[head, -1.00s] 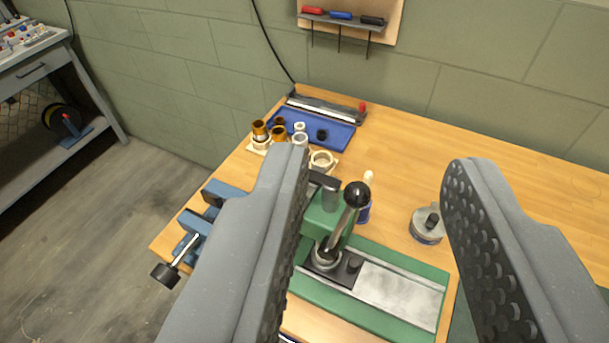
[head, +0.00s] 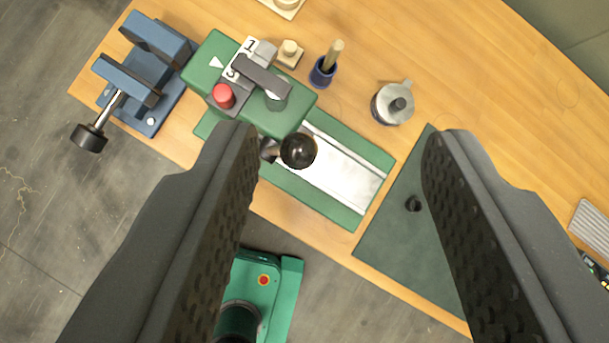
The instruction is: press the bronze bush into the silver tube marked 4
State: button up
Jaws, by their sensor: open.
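No bronze bush and no silver tube marked 4 can be made out now. The green press (head: 208,68) stands on the wooden bench, seen from above, with a red button (head: 223,95), white number labels and a black ball knob (head: 298,151). A pale metal slide bed (head: 345,182) runs out to its right. My gripper (head: 340,138) is open and empty, its two dark padded fingers spread wide. The left fingertip appears beside the press head and the right one over the dark mat. The space under the press head is hidden.
A blue vise (head: 150,65) is left of the press. Behind it stand a small cream piece (head: 289,53), a blue cup (head: 322,72) with a brush, and a grey metal pot (head: 391,105).

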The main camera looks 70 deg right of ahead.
aim_at(289, 157)
jog(key=w+f+n+g+p, duration=0.1)
jog(key=g+p, duration=0.2)
jog(key=p, duration=0.2)
jog(key=w+f+n+g+p, duration=0.1)
jog(key=n+g+p, duration=0.1)
jog(key=p, duration=0.3)
jog(key=w+f+n+g+p, duration=0.1)
jog(key=g+p, duration=0.2)
jog(key=p, duration=0.2)
jog(key=shift+w+d+f+n+g+y, duration=0.2)
jog(key=shift+f+n+g+y, duration=0.1)
jog(key=shift+f+g+y, duration=0.1)
notch_tip(289, 157, down, 14)
jog(key=s+a+p, duration=0.1)
jog(key=p, duration=0.1)
jog(key=shift+p, duration=0.3)
jog(key=shift+r, duration=0.15)
